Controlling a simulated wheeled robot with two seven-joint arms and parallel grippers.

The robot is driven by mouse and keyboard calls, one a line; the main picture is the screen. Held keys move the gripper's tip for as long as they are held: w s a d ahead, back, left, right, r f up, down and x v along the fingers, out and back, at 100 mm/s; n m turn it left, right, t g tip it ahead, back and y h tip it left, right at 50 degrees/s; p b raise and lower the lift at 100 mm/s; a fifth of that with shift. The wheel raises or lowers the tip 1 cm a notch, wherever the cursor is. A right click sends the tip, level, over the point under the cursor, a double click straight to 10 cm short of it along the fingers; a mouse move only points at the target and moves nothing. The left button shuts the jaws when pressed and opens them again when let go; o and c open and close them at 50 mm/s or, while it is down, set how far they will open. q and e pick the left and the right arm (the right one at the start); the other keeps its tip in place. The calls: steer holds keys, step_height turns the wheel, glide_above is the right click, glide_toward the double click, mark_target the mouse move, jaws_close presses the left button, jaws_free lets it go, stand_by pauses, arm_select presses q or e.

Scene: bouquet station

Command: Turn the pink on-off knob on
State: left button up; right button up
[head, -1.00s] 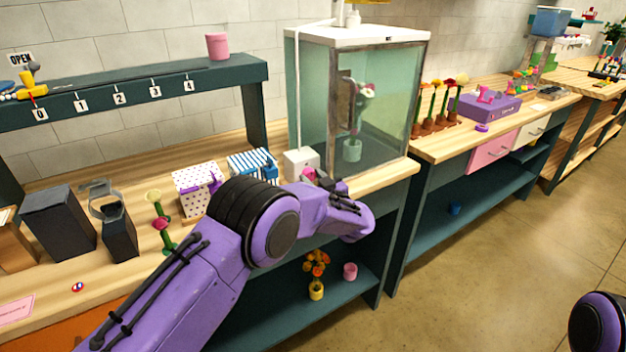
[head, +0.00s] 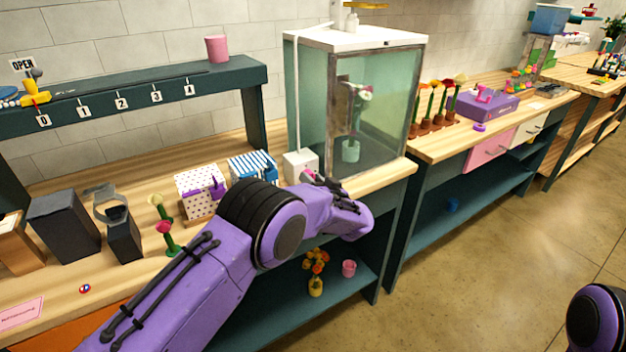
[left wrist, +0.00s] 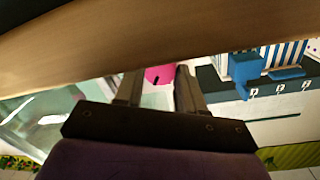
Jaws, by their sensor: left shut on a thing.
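The pink knob (head: 309,174) sits on the front of a white box (head: 296,164) beside the glass cabinet (head: 372,110). My left gripper (head: 318,178) is at the knob, with my purple wrist partly hiding it in the head view. In the left wrist view the pink knob (left wrist: 158,75) shows between the two fingers of my left gripper (left wrist: 160,82), with a short dark mark on it. The fingers are shut on the knob. The knob's exact angle is hard to read. My right gripper is out of view.
A potted flower (head: 351,125) stands inside the glass cabinet. A blue-striped box (head: 252,165) and a white dotted box (head: 201,190) stand on the bench left of the white box. The shelf below holds an orange-flowered pot (head: 316,285) and a pink cup (head: 348,268).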

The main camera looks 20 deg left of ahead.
arm_select(q)
steer(key=shift+f, duration=0.2)
stand_by(0.3)
steer(key=o, duration=0.8)
steer(key=shift+c, duration=0.2)
steer(key=shift+r, duration=0.1)
steer(key=shift+s+d+r+p, duration=0.1)
steer(key=shift+s+d+p, duration=0.1)
steer(key=shift+p, duration=0.1)
steer(key=p+v, duration=0.4)
steer(key=v, duration=0.6)
